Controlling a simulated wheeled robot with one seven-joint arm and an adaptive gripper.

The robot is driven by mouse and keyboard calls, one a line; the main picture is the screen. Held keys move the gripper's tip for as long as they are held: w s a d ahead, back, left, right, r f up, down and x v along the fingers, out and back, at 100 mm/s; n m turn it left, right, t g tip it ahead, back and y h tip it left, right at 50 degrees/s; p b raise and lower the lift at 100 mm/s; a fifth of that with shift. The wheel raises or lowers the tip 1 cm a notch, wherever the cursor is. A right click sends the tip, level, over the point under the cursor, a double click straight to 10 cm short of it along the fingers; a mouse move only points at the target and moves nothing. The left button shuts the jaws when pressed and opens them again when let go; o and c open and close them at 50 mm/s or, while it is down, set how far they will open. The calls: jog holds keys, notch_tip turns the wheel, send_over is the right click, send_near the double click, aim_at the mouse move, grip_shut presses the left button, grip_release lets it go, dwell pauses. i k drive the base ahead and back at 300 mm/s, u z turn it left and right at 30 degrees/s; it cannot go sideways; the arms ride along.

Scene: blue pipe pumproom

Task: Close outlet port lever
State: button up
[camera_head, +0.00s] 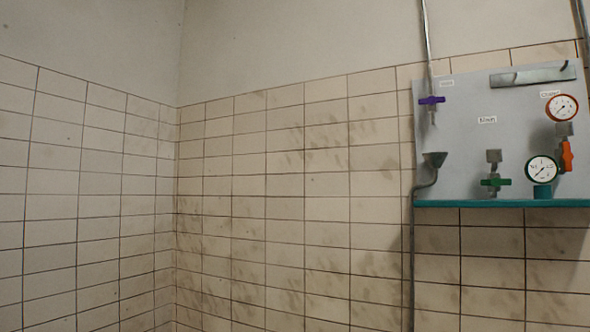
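A grey panel (455,140) hangs on the tiled wall at the right. It carries several valve levers. A purple lever (432,100) sits across a thin vertical pipe at the panel's upper left. A green lever (495,182) lies roughly level at the lower middle. An orange lever (567,156) stands nearly upright at the right. Small labels (487,120) are too blurred to read, so I cannot tell which lever is the outlet port's. My gripper is not in view.
Two round gauges, an upper red-rimmed one (562,108) and a lower one (541,169), sit at the panel's right. A teal ledge (500,204) runs along its bottom. A grey funnel (434,159) with a pipe stands at its left edge. The tiled wall (290,200) left of it is bare.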

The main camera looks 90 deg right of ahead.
aim_at(567, 157)
jog(key=u, duration=0.25)
jog(key=i, duration=0.8)
jog(key=z, duration=4.75)
jog(key=i, duration=0.5)
jog(key=u, duration=0.1)
jog(key=k, duration=0.45)
jog(key=z, duration=0.45)
jog(key=i, duration=0.8)
jog(key=u, duration=0.1)
